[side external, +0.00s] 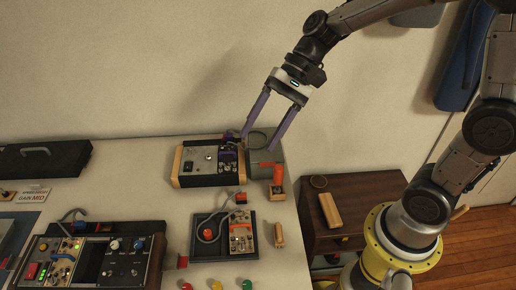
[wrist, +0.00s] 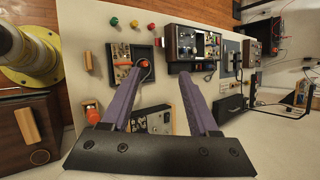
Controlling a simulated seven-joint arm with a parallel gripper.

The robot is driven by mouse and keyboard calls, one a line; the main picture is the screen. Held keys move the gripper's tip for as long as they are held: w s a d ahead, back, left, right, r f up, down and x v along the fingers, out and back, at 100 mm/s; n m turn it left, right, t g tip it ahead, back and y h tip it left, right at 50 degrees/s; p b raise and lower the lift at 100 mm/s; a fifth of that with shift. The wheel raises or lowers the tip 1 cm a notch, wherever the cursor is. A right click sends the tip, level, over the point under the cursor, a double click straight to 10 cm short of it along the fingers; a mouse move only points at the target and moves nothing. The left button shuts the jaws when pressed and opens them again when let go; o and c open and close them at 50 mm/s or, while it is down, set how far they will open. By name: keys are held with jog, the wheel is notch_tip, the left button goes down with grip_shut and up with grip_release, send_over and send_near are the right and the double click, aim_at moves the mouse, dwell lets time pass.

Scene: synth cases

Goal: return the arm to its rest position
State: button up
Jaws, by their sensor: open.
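My gripper (side external: 258,143) is open, with its two long purple fingers spread apart and pointing down. In the side external view it hangs at the table's back right, in front of a grey box (side external: 278,152) and near a wood-sided module (side external: 196,170). In the wrist view nothing shows between the fingertips (wrist: 167,80) of my gripper except the table further off. The wood-sided module (wrist: 160,122) partly shows between the fingers there. I cannot tell the exact height of the fingertips above the table.
An orange part (side external: 272,174) on a wooden block stands below the gripper. A black tray (side external: 204,249) with a small module, several coloured knobs (side external: 216,286) and a larger console (side external: 154,256) occupy the table. A brown cabinet (side external: 358,190) stands right.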

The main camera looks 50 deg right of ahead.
jog(key=s+d+r+n+t+h, duration=0.2)
jog(key=s+d+n+t+h, duration=0.2)
jog(key=s+d+n+h, duration=0.4)
jog(key=shift+s+d+n, duration=0.6)
jog(key=shift+s+d, duration=1.35)
jog(key=shift+s, duration=1.7)
